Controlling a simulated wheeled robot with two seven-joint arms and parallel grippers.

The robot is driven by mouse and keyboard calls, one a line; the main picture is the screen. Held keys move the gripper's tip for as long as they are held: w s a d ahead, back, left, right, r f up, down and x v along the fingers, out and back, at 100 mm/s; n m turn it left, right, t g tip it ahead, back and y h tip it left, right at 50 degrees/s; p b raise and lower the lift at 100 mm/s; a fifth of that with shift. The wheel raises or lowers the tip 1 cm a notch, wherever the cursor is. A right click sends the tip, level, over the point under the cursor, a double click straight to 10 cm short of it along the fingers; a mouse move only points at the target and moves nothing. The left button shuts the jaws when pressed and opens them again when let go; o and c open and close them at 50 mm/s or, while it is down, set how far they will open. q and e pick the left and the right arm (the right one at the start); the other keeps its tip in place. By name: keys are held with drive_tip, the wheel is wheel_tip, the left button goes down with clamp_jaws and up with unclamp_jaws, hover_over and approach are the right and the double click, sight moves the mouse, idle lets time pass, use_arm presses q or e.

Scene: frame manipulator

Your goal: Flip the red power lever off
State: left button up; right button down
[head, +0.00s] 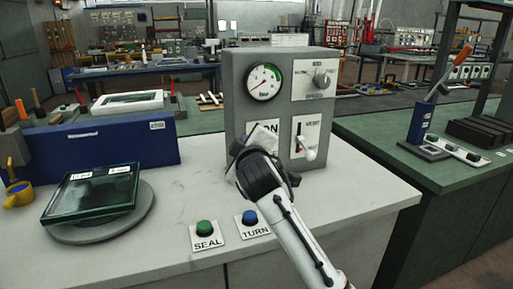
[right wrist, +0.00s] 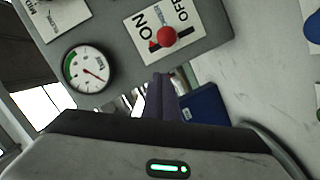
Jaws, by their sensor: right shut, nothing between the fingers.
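The grey control box (head: 238,62) stands on the white counter. Its plate lettered ON and OFF (right wrist: 182,17) carries the red power lever, whose round red knob (right wrist: 166,36) shows in the right wrist view. The knob appears over the plate between the two words; I cannot tell the lever's exact tilt. In the head view my right gripper (head: 258,150) is in front of that plate and hides the lever. In the right wrist view its dark fingers (right wrist: 160,96) are together, empty, and close to the plate beside the lever; contact cannot be told. My left gripper is out of view.
The box also has a gauge (head: 264,81), a speed knob (head: 321,80) and a white lever (head: 308,153). A green button (head: 204,228) and a blue button (head: 249,217) sit in front. A glass-topped case (head: 92,193) and blue box (head: 105,146) stand left.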

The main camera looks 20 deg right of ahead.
drive_tip(key=shift+s+d+f, duration=0.1)
drive_tip(key=shift+d+f, duration=0.45)
drive_tip(key=shift+d, duration=0.2)
drive_tip(key=shift+d+f, duration=0.5)
drive_tip(key=shift+d, duration=0.2)
